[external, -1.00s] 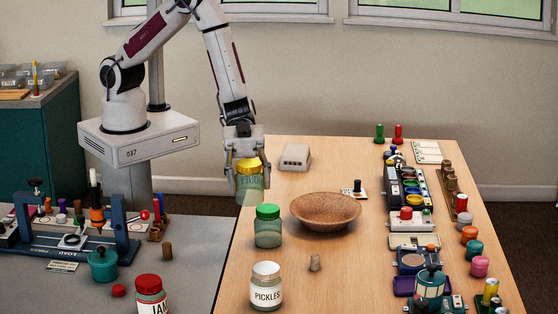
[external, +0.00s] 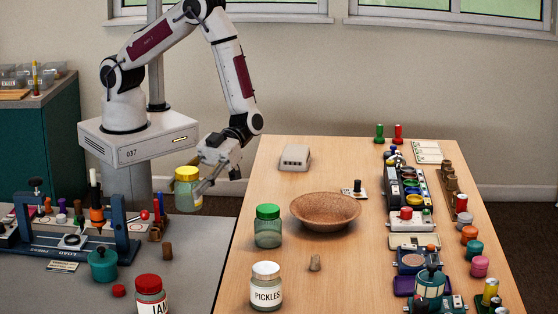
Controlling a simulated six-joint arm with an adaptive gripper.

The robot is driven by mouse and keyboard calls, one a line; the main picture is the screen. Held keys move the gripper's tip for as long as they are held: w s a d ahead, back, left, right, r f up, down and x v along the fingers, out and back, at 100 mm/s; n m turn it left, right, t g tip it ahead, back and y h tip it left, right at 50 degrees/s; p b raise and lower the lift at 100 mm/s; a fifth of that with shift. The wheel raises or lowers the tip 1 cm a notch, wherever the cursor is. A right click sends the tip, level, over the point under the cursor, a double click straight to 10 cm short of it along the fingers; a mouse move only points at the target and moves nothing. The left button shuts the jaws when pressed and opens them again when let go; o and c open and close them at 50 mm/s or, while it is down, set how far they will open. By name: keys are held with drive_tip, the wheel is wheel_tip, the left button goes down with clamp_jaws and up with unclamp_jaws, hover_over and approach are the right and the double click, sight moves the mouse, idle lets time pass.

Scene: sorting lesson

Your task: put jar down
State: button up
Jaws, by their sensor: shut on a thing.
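A glass jar with a yellow lid (external: 188,190) is held in my gripper (external: 197,178), which is shut on it. The jar is upright or nearly so, in the air near the right back part of the grey table (external: 190,265), left of the wooden table's edge. Three other jars stand apart from it: a green-lidded jar (external: 268,227) and a white-lidded pickles jar (external: 266,287) on the wooden table, and a red-lidded jar (external: 150,295) on the grey table. The fingers are partly hidden behind the jar.
A brown bowl (external: 325,212) and a cork (external: 315,263) sit on the wooden table (external: 345,170). A blue stand (external: 75,240), a teal pot (external: 103,265) and a small brown plug (external: 168,251) occupy the grey table. Its right part looks clear.

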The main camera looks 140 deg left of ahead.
sight(187, 209)
drive_tip(key=shift+s+d+f+g, duration=0.1)
drive_tip(key=shift+s+g, duration=0.2)
drive_tip(key=shift+s, duration=0.1)
drive_tip(key=shift+f, duration=0.1)
drive_tip(key=shift+f, duration=3.05)
drive_tip(key=shift+f, duration=1.85)
drive_tip(key=shift+f, duration=0.15)
drive_tip(key=o, duration=1.2)
